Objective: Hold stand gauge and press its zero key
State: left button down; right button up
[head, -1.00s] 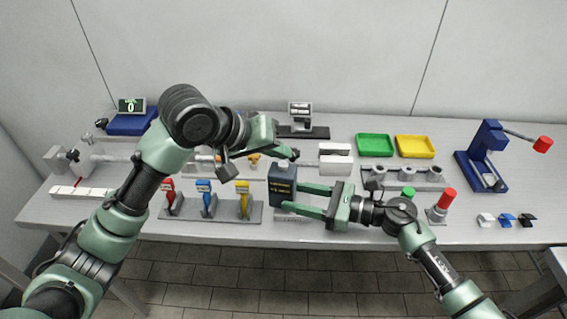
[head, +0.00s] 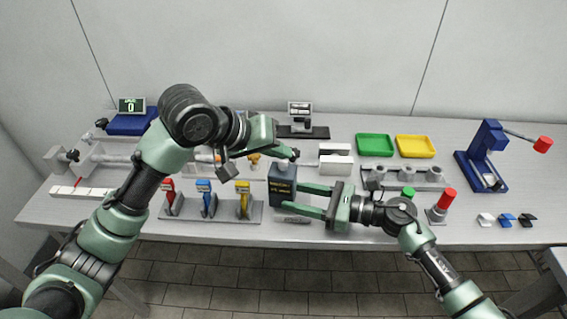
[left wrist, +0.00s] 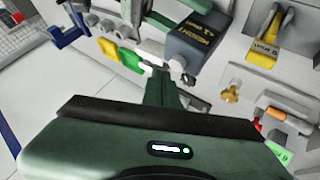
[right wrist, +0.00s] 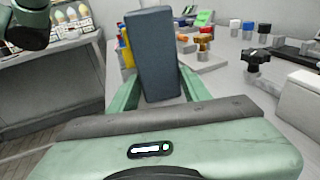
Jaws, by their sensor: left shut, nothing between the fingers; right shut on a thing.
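The gauge is a dark blue-grey block (head: 282,187) lettered HEIGHT, standing upright near the bench's front middle. It fills the centre of the right wrist view (right wrist: 152,60) and also shows in the left wrist view (left wrist: 197,42). My right gripper (head: 291,197) is shut on it from the right, one finger on each side. My left gripper (head: 293,154) is shut and empty, its fingertips just above the block's top. A small pale part (head: 287,165) shows at the block's top below them. I cannot tell whether the fingertips touch it.
A rack with red, blue and yellow-handled tools (head: 208,207) stands left of the block. Behind are a small device on a dark base (head: 300,114), green (head: 375,145) and yellow (head: 415,146) trays. A red-topped cylinder (head: 446,199) and blue press (head: 486,150) stand right.

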aim_at(280, 166)
pick_arm(q)
jog(key=shift+f, duration=0.1)
dwell(0.6)
jog(key=shift+f, duration=0.35)
jog(key=shift+f, duration=0.45)
dwell(0.5)
jog(key=shift+r, duration=0.9)
jog(key=shift+r, duration=2.5)
